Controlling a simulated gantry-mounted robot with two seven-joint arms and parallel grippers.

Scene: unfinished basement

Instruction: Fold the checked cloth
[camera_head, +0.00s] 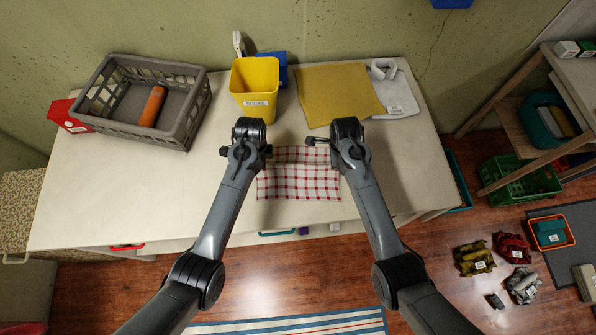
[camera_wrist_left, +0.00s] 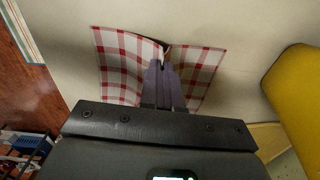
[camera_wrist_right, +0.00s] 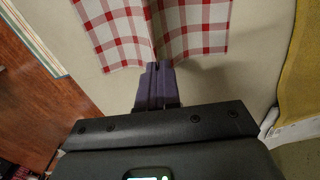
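The red-and-white checked cloth (camera_head: 298,183) lies near the table's front edge, between my two grippers. Its front part is flat; a narrower back part is bent along a crosswise crease. My left gripper (camera_head: 268,152) is at the cloth's left edge; in the left wrist view its closed fingers (camera_wrist_left: 162,72) meet the cloth (camera_wrist_left: 125,65) at the crease, with cloth on both sides. My right gripper (camera_head: 312,141) is at the right edge; in the right wrist view its closed fingers (camera_wrist_right: 155,72) meet the cloth (camera_wrist_right: 195,28) at the crease. The pinch itself is partly hidden.
A yellow bin (camera_head: 254,88) stands behind the cloth, with a yellow cloth (camera_head: 338,93) and a white board (camera_head: 402,97) to its right. A grey basket (camera_head: 190,122) holding an orange roll (camera_head: 153,106) is at the left. The table (camera_head: 120,200) is clear at front left.

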